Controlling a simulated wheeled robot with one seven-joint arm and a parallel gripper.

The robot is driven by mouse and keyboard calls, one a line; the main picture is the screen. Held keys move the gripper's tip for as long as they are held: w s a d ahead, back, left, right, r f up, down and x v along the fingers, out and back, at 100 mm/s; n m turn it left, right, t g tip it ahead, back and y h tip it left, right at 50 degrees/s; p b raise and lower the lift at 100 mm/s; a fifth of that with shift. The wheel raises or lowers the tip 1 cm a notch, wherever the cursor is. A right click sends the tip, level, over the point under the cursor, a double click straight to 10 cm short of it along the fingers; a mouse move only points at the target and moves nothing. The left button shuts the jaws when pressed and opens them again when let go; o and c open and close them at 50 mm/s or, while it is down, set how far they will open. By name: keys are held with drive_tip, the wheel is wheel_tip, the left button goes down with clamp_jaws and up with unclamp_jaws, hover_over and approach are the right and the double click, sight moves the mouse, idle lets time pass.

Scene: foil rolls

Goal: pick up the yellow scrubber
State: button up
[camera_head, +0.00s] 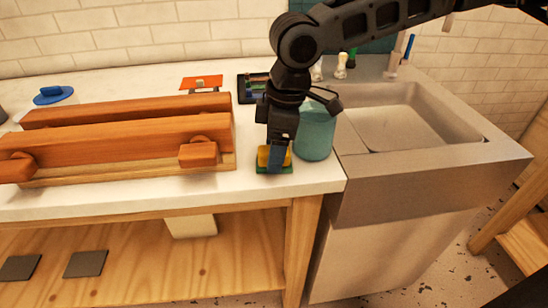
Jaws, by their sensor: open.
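The yellow scrubber (263,156) has a yellow upper part and a green base. It lies on the white countertop near its front edge, left of the sink. My gripper (276,154) is open and points down right over it. A finger covers the middle of the scrubber, so I cannot tell whether the fingers touch it.
A teal container (315,133) stands close to the right of my gripper. A wooden rack (120,145) fills the counter to the left. A metal sink (405,120) is at the right. A dark tray (252,84) and an orange item (201,82) lie behind.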

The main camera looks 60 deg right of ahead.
drive_tip(key=shift+f, duration=0.4)
drive_tip(key=c, duration=1)
drive_tip(key=shift+r, duration=0.1)
drive_tip(key=shift+c, duration=0.2)
wheel_tip(320, 180, up, 18)
drive_tip(key=p, duration=0.1)
